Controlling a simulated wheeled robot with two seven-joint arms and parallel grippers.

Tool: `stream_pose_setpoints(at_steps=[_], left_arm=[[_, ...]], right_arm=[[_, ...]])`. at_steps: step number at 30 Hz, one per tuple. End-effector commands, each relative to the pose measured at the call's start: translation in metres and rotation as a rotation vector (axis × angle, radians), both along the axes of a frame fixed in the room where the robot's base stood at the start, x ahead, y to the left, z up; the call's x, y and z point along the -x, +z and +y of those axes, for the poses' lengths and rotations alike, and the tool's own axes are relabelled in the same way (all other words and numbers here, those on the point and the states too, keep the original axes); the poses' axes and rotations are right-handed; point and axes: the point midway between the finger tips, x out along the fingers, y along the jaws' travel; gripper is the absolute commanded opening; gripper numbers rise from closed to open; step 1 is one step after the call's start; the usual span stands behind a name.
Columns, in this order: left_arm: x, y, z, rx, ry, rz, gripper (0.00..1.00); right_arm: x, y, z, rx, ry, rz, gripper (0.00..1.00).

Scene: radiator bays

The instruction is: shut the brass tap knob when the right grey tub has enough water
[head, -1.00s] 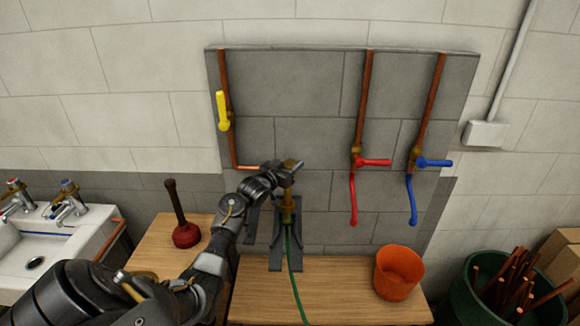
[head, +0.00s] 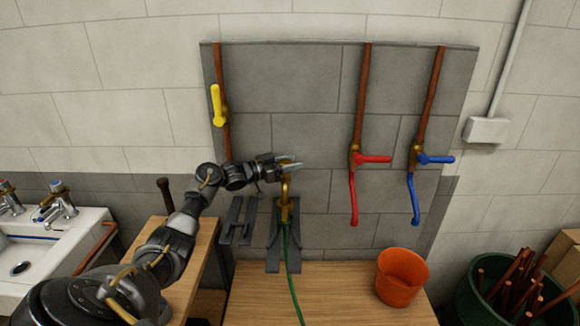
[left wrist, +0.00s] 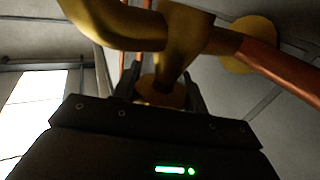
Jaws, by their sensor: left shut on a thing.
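The brass tap (head: 285,208) stands on a dark bracket against the grey wall panel, with a green hose (head: 292,270) running down from it and out of the picture. My left gripper (head: 288,162) is at the top of the tap, lying almost level and coming in from the left. It is shut on the brass tap knob. In the left wrist view the knob (left wrist: 160,92) sits between the fingers, partly hidden, with the brass tap body (left wrist: 185,35) close above. No grey tub shows, so its water level cannot be seen. My right gripper is not in view.
A yellow-handled valve (head: 217,105), a red one (head: 372,158) and a blue one (head: 435,159) sit on copper pipes. An orange bucket (head: 401,277) stands on the wooden bench (head: 335,300). A white sink (head: 60,245) is at the left, a green bin (head: 480,310) at the right.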

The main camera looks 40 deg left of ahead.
Motion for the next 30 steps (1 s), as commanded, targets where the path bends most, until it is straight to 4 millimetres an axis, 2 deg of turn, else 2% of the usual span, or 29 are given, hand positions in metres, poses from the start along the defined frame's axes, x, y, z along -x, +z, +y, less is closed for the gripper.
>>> stream_pose_setpoints(at_steps=[9,10,15,25,30], left_arm=[[0.000,0.000,-0.001,0.000,-0.004,0.000,0.20],[0.000,0.000,-0.001,0.000,-0.004,0.000,0.44],[0.000,0.000,-0.001,0.000,-0.003,0.000,0.65],[0.003,-0.001,0.001,-0.001,-0.001,0.000,0.65],[0.025,-0.004,0.012,-0.006,-0.001,-0.001,0.65]], right_arm=[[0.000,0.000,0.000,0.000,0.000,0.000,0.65],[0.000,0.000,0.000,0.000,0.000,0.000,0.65],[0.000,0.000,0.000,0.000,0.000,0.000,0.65],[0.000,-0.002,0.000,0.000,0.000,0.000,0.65],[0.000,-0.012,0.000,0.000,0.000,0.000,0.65]])
